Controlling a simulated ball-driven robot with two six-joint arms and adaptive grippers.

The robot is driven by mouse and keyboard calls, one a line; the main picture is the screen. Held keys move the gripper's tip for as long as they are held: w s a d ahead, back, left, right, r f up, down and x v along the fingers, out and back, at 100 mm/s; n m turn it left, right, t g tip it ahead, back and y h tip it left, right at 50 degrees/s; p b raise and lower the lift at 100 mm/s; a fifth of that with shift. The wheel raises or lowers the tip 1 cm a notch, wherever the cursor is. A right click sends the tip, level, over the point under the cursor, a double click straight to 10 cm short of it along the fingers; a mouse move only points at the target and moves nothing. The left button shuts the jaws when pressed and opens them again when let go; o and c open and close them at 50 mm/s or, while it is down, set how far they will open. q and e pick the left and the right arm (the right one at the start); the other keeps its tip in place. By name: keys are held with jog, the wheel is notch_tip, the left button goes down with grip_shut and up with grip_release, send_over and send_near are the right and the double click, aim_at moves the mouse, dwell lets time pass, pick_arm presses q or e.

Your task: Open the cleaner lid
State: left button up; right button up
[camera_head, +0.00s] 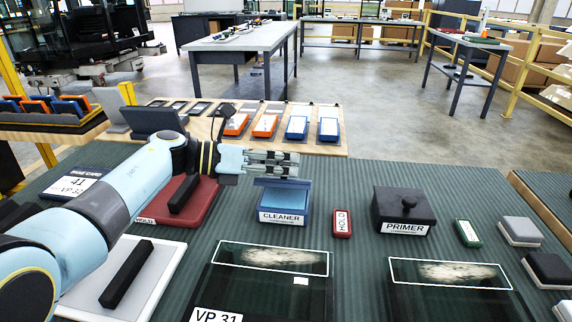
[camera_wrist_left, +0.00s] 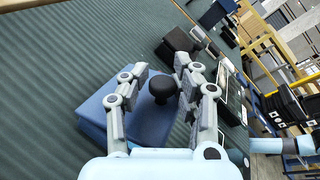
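The cleaner box (camera_head: 283,217) is a blue box labelled CLEANER, standing on the ribbed green bench top. Its dark blue lid (camera_head: 282,183) shows as a strip above the box, with lighter blue visible between them, so the lid looks raised. My left gripper (camera_head: 294,160) is directly above the lid. My right gripper is not in view.
A red HOLD block (camera_head: 342,223) lies between the boxes. Framed dark glass panels (camera_head: 272,259) lie in front. A wooden board (camera_head: 345,147) with orange and blue blocks is behind.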

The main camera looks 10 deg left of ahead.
pick_arm(q)
jog(key=o, duration=0.3)
jog(key=shift+a, duration=0.1)
jog(key=shift+d, duration=0.25)
jog(key=v, duration=1.2)
